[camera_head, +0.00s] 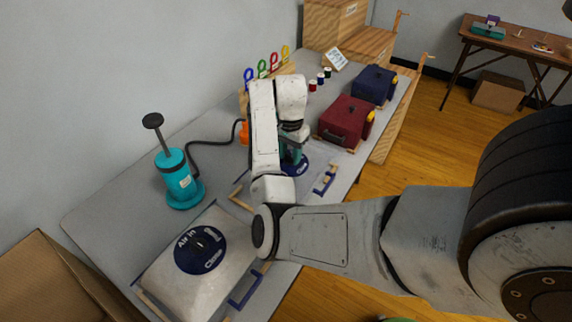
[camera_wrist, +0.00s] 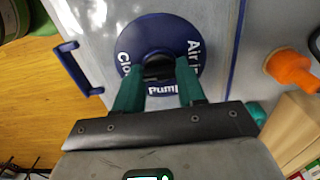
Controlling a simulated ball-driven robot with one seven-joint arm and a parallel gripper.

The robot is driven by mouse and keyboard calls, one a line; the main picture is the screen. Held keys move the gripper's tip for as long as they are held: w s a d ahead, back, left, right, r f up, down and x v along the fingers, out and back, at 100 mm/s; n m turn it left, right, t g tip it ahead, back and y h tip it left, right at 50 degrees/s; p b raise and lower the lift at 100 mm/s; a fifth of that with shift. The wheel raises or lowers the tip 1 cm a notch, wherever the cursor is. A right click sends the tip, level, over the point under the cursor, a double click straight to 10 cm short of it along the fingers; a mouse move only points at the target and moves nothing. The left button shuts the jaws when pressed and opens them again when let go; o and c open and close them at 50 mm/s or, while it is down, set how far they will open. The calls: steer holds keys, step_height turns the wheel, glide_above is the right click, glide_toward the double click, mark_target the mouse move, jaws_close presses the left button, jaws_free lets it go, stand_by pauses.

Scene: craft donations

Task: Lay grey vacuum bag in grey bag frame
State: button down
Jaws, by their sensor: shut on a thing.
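My gripper (camera_wrist: 160,72) is shut on the black knob in the middle of a round blue valve disc (camera_wrist: 160,40), lettered "Air in", "Pump" and "Close". The disc lies on a pale grey surface with a blue edge, and a blue handle (camera_wrist: 78,70) is at its left. In the head view my gripper (camera_head: 293,152) is over the blue disc (camera_head: 298,169), largely hidden by my arm. A puffed pale grey bag (camera_head: 222,222) with a similar disc lies nearer, between wooden strips. Wooden corner strips (camera_head: 238,197) lie beyond it; I cannot tell which marks the grey frame.
A teal hand pump (camera_head: 178,180) with a black hose stands left, its orange nozzle (camera_wrist: 290,70) beside my gripper. Red (camera_head: 347,118) and dark blue (camera_head: 374,84) packed bags lie at the right. Coloured tags (camera_head: 262,68), spools (camera_head: 320,79) and a sign (camera_head: 335,59) stand behind.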

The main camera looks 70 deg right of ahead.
steer(key=shift+w+a+f, duration=0.25)
steer(key=shift+w+f, duration=0.1)
steer(key=shift+f, duration=0.15)
steer(key=shift+w+a+f, duration=0.15)
steer(key=shift+f, duration=1.6)
steer(key=shift+f, duration=0.15)
steer(key=c, duration=0.7)
jaws_free()
steer(key=shift+o, duration=0.2)
step_height(320, 180, up, 12)
steer(key=p, duration=0.1)
steer(key=shift+r+p, duration=0.2)
steer(key=shift+p, duration=0.15)
